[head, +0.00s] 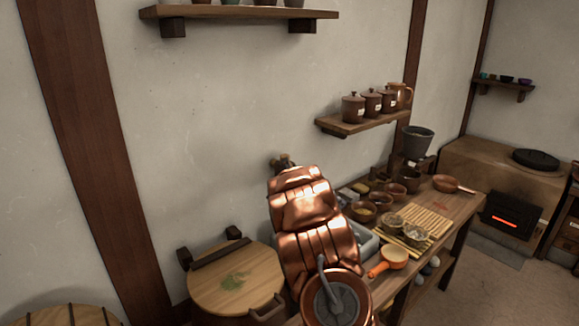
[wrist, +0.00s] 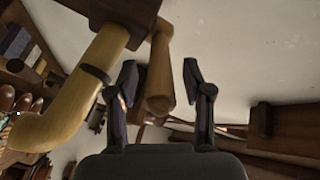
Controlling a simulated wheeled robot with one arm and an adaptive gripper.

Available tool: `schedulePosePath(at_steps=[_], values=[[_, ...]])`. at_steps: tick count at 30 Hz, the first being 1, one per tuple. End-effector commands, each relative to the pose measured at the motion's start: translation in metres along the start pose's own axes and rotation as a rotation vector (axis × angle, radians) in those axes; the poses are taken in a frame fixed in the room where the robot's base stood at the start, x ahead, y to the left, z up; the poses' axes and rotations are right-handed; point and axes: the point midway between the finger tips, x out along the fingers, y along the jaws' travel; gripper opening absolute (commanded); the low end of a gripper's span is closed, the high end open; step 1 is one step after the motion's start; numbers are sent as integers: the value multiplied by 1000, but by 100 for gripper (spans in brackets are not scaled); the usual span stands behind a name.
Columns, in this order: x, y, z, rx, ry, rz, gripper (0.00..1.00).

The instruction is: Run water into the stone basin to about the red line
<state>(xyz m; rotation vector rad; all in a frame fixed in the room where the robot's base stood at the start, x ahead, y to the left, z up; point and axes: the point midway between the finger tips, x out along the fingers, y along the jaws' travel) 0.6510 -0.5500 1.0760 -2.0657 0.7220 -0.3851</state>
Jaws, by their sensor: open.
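A grey basin (head: 369,246) on the bench shows only as a rim and corner; my copper-coloured arm covers the rest. Its red line and any water in it are hidden. In the wrist view a pale wooden spout (wrist: 80,95) with a bent end runs along the left. A short wooden handle (wrist: 159,85) hangs beside it from a dark block. My gripper (wrist: 160,76) is open, with one finger on each side of the handle. I see no clear contact. In the head view my gripper is hidden behind my arm.
The bench (head: 459,207) holds bowls, a slatted mat (head: 428,222), glass jars and an orange-handled pan (head: 394,257) close to my arm's right. A round wooden lid (head: 237,285) lies at the left. A shelf (head: 360,124) with lidded jars is above. A stove (head: 505,222) glows at far right.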

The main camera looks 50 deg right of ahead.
Motion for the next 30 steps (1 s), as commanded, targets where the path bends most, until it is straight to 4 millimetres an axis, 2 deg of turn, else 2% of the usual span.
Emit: schedulePosePath(at_steps=[6,17,30], values=[[10,0,1,0,-1,0,50],[12,1,1,1,-1,0,50],[12,0,1,0,-1,0,5]])
